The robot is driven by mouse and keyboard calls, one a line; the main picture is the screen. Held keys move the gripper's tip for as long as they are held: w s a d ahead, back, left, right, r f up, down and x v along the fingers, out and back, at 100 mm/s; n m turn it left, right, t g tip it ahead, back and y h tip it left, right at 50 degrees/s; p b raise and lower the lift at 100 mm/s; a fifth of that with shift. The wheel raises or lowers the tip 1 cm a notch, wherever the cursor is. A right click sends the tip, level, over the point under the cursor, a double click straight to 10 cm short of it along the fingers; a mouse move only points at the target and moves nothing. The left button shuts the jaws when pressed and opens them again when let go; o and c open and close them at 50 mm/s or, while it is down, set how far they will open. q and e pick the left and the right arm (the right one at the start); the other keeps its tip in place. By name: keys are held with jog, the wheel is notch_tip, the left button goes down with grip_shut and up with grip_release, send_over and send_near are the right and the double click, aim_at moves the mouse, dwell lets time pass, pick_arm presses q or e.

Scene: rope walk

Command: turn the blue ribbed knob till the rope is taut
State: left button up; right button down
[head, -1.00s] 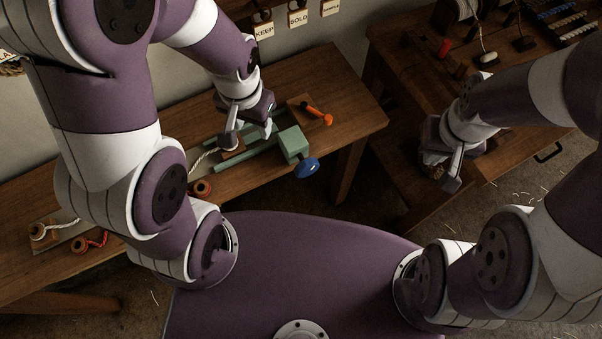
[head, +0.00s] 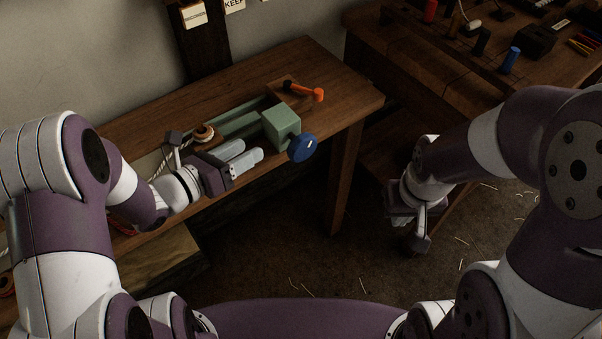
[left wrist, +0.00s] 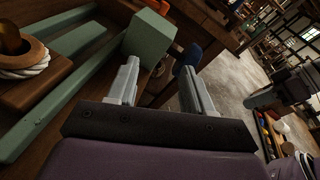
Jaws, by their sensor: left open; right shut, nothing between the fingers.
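The blue ribbed knob (head: 302,147) sits on the front right face of the green block (head: 281,124), which stands at the right end of green rails on the bench. The white rope (head: 157,172) runs along the bench to a wooden spool (head: 203,133); my left arm hides part of it, so I cannot tell how taut it is. My left gripper (head: 252,154) is open and empty, just left of the knob and apart from it. In the left wrist view the knob (left wrist: 187,59) shows beyond the fingers. My right gripper (head: 418,243) is shut and empty, low at the right.
A second bench (head: 400,50) with tools stands at the right. The bench's right edge is close to the knob, with open floor (head: 300,240) in front.

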aim_at(302, 145)
pick_arm(q)
jog(key=s+d+f+m+h+b, duration=0.1)
jog(key=s+d+f+m+h, duration=0.1)
jog(key=s+m+h, duration=0.3)
jog(key=shift+m+g+y, duration=0.4)
jog(key=shift+y, duration=0.3)
jog(key=x, duration=0.9)
jog(key=w+x, duration=0.1)
jog(key=x, duration=0.3)
jog(key=shift+w+a, duration=0.1)
jog(key=shift+a, duration=0.1)
pick_arm(e)
notch_tip(302, 145, down, 3)
jog(key=shift+s, duration=0.1)
pick_arm(q)
grip_shut()
jog(key=shift+r, duration=0.1)
